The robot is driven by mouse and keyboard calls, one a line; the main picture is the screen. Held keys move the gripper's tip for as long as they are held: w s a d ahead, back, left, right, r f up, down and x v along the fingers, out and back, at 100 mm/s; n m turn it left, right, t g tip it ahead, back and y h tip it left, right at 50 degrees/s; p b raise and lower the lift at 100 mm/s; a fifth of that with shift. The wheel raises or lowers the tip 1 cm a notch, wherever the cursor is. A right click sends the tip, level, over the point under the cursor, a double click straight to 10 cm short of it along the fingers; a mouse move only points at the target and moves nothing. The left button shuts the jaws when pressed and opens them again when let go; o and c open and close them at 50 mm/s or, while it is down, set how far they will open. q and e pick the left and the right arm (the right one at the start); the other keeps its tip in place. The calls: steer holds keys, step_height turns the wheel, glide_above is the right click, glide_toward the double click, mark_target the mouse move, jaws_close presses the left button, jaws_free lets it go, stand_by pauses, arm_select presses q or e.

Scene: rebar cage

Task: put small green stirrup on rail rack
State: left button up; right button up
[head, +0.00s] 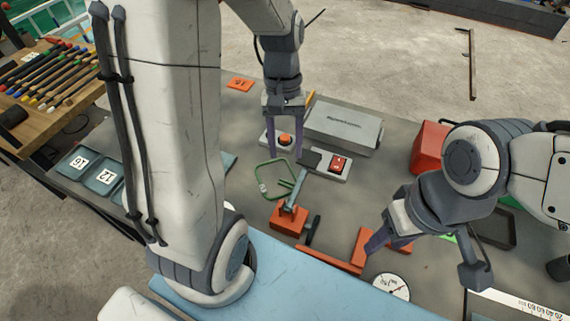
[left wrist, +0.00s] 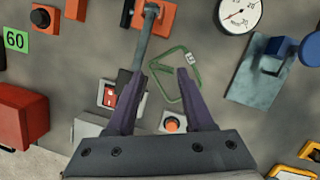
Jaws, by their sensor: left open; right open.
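The small green stirrup (head: 263,166) is a bent rod loop with a pale tag, beside a grey bar on an orange base (head: 288,221). It also shows in the left wrist view (left wrist: 186,103), partly behind a finger. My left gripper (head: 285,156) is open, with its fingers pointing down near the stirrup's far side; I cannot tell whether they touch it. My right gripper (head: 377,243) is open and empty, near the orange angled piece (head: 335,262). I cannot tell for certain which fixture is the rail rack; the grey bar (head: 299,184) rises from the orange base.
An orange button (head: 285,140) and a red switch box (head: 338,164) stand close to my left gripper. A grey case (head: 344,126) lies behind them. A round dial (head: 391,287) is at the front. Numbered trays (head: 75,163) are at the left, and a red box (head: 428,147) is at the right.

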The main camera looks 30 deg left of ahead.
mark_target(262, 184)
arm_select(q)
steer(key=a+f+n+h, duration=0.1)
steer(key=a+f+n, duration=0.3)
steer(key=a, duration=0.5)
steer(key=shift+n+h, duration=0.3)
steer(key=shift+n, duration=0.1)
steer(key=x, duration=1)
steer(key=shift+s+r, duration=0.1)
steer(key=shift+s, duration=0.05)
jaws_close()
